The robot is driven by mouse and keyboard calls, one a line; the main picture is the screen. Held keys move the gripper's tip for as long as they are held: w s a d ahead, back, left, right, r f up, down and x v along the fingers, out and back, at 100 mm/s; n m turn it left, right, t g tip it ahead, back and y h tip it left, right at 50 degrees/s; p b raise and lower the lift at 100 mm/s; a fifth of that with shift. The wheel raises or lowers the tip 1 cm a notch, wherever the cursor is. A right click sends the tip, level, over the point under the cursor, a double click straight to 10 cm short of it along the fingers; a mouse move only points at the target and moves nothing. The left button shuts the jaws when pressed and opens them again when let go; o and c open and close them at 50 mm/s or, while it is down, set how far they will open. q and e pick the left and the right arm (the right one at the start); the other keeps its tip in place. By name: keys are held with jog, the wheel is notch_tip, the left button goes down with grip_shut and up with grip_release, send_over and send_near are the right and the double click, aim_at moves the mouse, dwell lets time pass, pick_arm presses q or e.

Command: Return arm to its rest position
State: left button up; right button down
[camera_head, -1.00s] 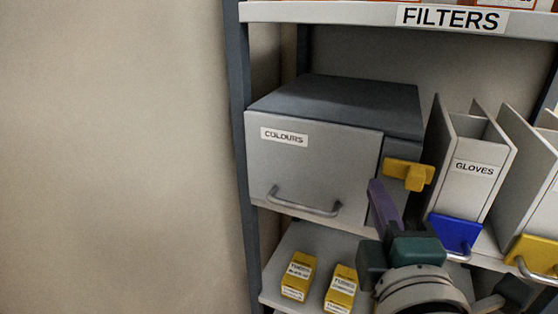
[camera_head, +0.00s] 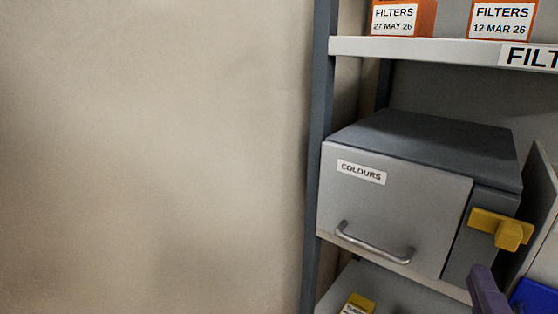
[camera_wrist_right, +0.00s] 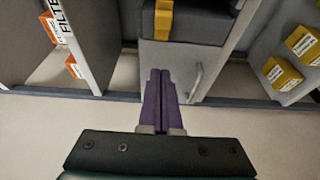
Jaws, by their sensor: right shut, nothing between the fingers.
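My right gripper (camera_head: 487,290) shows at the bottom right of the head view, only its purple fingers in the picture. In the right wrist view its two purple fingers (camera_wrist_right: 160,75) lie side by side, shut and empty. They point towards the shelving, near the grey box with a metal handle and a yellow latch. My left gripper is in neither view.
The grey COLOURS box (camera_head: 395,215), with a yellow latch (camera_head: 503,229), stands on a shelf. Orange FILTERS boxes (camera_head: 403,18) sit on the shelf above. A yellow box (camera_head: 358,303) is below. Bare wall (camera_head: 150,150) fills the left.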

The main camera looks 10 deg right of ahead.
jog(key=s+d+f+m+g+y+p, duration=0.25)
jog(key=s+m+g+p, duration=0.35)
jog(key=g, duration=0.3)
jog(key=s+a+r+m+g+y+p, duration=0.3)
jog(key=s+a+r+m+y, duration=0.15)
jog(key=a+y, duration=0.25)
notch_tip(320, 180, up, 38)
jog(key=p, duration=3.7)
jog(key=shift+s+n, duration=0.35)
jog(key=shift+s, duration=0.05)
jog(key=shift+a, duration=0.1)
